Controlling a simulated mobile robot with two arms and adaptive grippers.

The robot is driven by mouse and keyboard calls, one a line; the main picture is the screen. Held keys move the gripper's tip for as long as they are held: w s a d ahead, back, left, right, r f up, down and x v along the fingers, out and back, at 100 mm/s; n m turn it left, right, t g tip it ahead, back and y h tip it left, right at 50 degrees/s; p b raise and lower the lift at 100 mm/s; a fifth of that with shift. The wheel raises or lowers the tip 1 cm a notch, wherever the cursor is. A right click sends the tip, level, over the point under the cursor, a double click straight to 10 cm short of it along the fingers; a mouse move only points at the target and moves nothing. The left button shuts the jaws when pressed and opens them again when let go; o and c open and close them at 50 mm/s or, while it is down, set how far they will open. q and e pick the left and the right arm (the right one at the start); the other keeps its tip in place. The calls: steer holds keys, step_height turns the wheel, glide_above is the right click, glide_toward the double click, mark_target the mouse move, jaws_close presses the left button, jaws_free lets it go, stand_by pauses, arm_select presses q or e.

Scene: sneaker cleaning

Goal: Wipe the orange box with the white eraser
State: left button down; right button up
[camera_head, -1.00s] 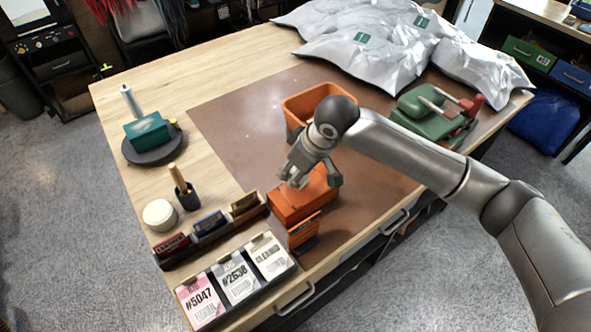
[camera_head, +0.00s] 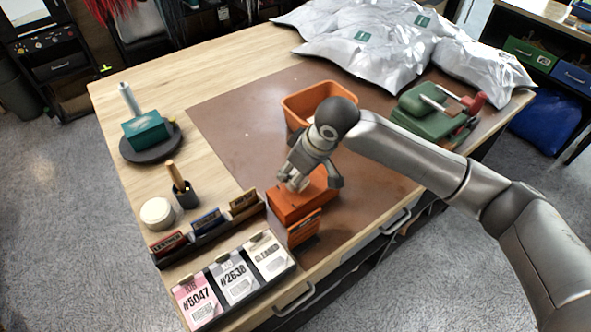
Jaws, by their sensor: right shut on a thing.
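The orange box (camera_head: 290,205) sits near the front edge of the brown mat. My right gripper (camera_head: 297,182) points down over the top of the box. It is shut on a small pale thing (camera_head: 293,185), likely the white eraser, mostly hidden by the fingers. The held thing is at the box's top face; I cannot tell if it touches. My left gripper is not in view.
An orange bin (camera_head: 293,108) stands behind my gripper. A small orange sign (camera_head: 304,231) stands before the box. Left are a rack of small boxes (camera_head: 208,224) and a card tray (camera_head: 232,277). A green press (camera_head: 425,108) and silver bags (camera_head: 375,45) are at the back right.

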steer(key=shift+f, duration=0.95)
steer(key=shift+w+d+r, duration=0.1)
steer(key=shift+w+d, duration=0.35)
steer(key=shift+d, duration=0.25)
steer(key=shift+w+d+p, duration=0.65)
steer(key=shift+w+d, duration=0.05)
steer(key=shift+d, duration=0.25)
steer(key=shift+s+p, duration=0.1)
steer(key=shift+p, duration=0.35)
steer(key=shift+s+a+p, duration=0.9)
steer(key=shift+a+p, duration=0.1)
steer(key=shift+a, duration=0.15)
steer(key=shift+s+a+f+p, duration=0.25)
steer(key=shift+s+a+p, duration=0.1)
steer(key=shift+a, duration=0.2)
steer(key=shift+r, duration=0.1)
